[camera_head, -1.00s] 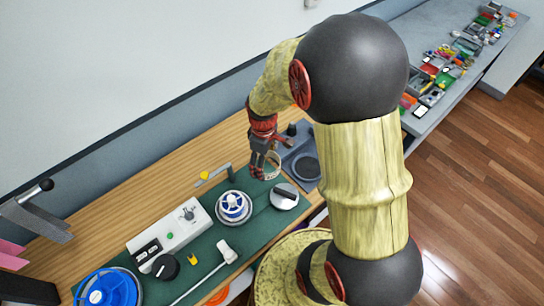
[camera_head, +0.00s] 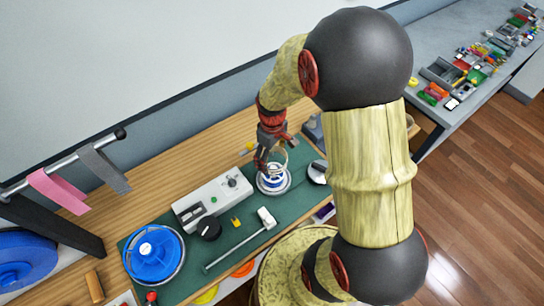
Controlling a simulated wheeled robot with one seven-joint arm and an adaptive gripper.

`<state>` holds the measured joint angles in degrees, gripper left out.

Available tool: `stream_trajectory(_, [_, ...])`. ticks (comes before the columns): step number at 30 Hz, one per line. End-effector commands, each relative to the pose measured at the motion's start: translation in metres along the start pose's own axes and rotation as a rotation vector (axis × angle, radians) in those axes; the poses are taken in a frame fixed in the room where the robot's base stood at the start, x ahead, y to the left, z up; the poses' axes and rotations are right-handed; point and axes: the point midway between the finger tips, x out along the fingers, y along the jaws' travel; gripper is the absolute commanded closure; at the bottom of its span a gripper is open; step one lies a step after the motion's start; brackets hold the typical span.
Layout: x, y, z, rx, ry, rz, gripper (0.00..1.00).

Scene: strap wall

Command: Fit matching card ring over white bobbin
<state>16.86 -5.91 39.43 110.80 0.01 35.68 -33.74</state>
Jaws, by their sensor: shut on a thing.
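The white bobbin (camera_head: 272,183) with blue bands stands on a round metal plate on the green mat. My gripper (camera_head: 268,165) is shut on a pale tan card ring (camera_head: 280,156). The ring is tilted, nearly on edge, and shows just above and behind the bobbin in the picture. My gripper overlaps the bobbin's top, so I cannot tell whether the ring touches it.
A grey control box (camera_head: 213,198) and a large blue reel (camera_head: 154,254) lie left of the bobbin. A white-headed rod (camera_head: 240,241) lies in front. A dark-topped disc (camera_head: 318,171) sits close to its right. Pink and grey straps hang at far left.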

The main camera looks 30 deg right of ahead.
Motion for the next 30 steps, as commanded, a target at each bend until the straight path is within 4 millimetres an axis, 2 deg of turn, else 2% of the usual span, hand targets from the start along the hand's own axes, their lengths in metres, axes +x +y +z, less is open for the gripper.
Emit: stream_trajectory(30, [0.075, 0.0, 0.0, -0.001, 0.0, 0.0, 0.38])
